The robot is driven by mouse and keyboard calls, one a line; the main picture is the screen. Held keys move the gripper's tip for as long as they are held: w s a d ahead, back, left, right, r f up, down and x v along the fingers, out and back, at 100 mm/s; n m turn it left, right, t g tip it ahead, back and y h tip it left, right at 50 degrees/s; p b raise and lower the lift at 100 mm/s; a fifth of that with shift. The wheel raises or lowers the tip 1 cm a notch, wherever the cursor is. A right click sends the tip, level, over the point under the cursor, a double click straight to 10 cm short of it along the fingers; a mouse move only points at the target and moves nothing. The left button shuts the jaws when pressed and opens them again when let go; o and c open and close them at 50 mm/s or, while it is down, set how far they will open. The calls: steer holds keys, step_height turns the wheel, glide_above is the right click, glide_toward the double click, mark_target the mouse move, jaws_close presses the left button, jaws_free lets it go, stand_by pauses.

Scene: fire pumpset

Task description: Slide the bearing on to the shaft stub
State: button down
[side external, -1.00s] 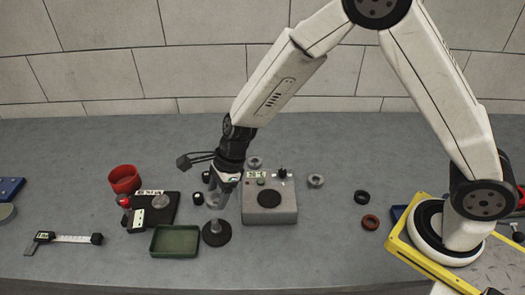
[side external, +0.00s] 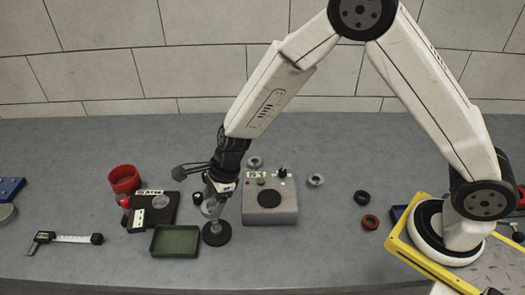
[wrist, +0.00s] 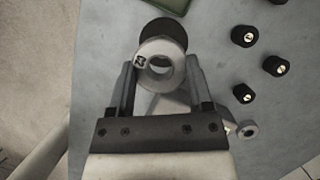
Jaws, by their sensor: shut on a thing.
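My gripper (side external: 214,201) points down above the shaft stub and is shut on a grey bearing (side external: 208,209). In the wrist view the bearing (wrist: 173,49) sits between the two fingers of my gripper (wrist: 160,73), its hole facing the camera and a dark mark on its face. The shaft stub (side external: 216,235) stands on a round black base near the table's front. In the wrist view the black base (wrist: 158,26) shows just beyond the bearing. The stub's upper part is hidden by the bearing and fingers, so I cannot tell whether its tip is inside the hole.
A green tray (side external: 175,241) lies close left of the stub, and a grey box (side external: 270,203) with a black disc stands close right. A red cup (side external: 124,178), a black plate (side external: 168,215) and a caliper (side external: 70,238) are further left. Loose rings (side external: 316,180) lie right and behind.

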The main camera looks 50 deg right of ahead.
steer(key=shift+f, duration=1.4)
steer(key=shift+f, duration=1.35)
stand_by(0.5)
jaws_free()
steer(key=shift+r, duration=0.15)
steer(key=v, duration=0.7)
steer(key=shift+d+r, duration=0.2)
steer(key=shift+r, duration=0.05)
stand_by(1.2)
